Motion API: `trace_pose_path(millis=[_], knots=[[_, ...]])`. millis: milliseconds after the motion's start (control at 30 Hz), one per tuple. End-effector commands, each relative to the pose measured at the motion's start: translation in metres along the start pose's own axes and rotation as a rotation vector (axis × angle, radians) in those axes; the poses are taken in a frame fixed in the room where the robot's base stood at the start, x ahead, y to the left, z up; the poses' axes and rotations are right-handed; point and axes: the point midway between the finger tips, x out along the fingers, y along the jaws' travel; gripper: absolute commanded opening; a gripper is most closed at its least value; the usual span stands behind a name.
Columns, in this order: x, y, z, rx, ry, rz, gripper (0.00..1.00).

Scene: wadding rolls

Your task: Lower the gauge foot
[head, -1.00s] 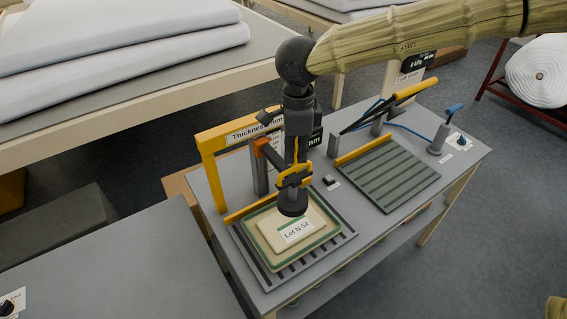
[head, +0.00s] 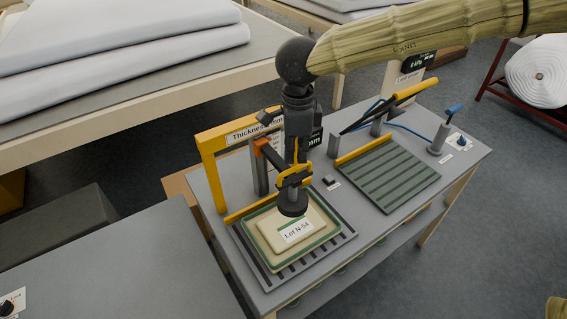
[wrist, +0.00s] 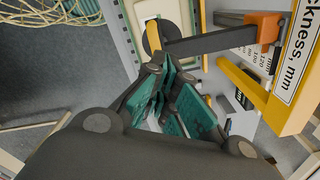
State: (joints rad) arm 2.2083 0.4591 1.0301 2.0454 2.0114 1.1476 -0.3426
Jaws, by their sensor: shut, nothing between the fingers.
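The gauge foot (head: 292,206) is a dark round disc under a yellow handle (head: 294,178), at the end of a dark arm that runs from an orange slider (head: 260,146). It shows over the back part of a cream pad (head: 270,236) labelled Lot N-54, in a green-rimmed tray (head: 262,262). I cannot tell whether foot and pad touch. My gripper (head: 297,160) points down just above the handle, partly hiding the gauge. In the wrist view my teal-padded fingers (wrist: 163,72) are shut and empty near the foot (wrist: 153,36) and the slider (wrist: 265,27).
A yellow gauge frame (head: 208,172) stands behind and left of the tray. A bare grey table (head: 110,260) is at front left.

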Motion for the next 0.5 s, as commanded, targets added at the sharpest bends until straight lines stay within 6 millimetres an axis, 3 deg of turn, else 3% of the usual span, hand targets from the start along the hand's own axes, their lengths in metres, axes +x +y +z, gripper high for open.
trace_pose_path(millis=[500], knots=[[0.018, 0.0, 0.0, 0.0, 0.0, 0.001, 0.0]])
